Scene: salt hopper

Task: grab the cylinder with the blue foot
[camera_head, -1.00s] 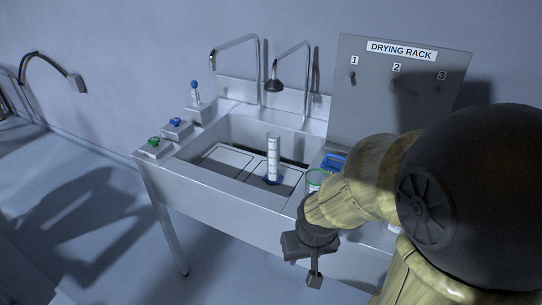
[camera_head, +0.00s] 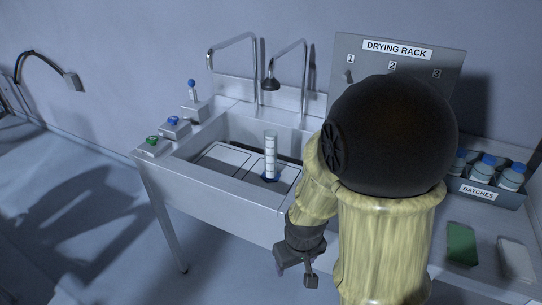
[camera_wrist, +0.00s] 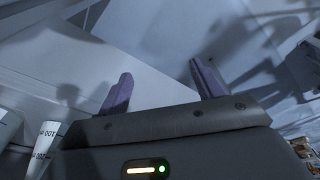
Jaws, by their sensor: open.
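The clear graduated cylinder (camera_head: 270,152) stands upright in the sink, on the right one of the panels on its floor. Its blue foot (camera_head: 270,178) shows at the bottom. My gripper (camera_head: 296,275) is outside the sink, in front of its front wall and below the rim, apart from the cylinder. In the wrist view my gripper (camera_wrist: 163,88) is open, with two purple fingers spread and nothing between them. A pale piece marked "100" (camera_wrist: 46,142) shows at the lower left there; I cannot tell whether it is this cylinder.
The steel sink (camera_head: 205,185) has two curved taps (camera_head: 257,75) behind it. Green and blue knobs (camera_head: 152,140) line its left side. The drying rack (camera_head: 390,60) stands at the back. A crate marked BATCHES (camera_head: 480,192) holds blue-capped bottles. Green and white blocks lie on the right counter.

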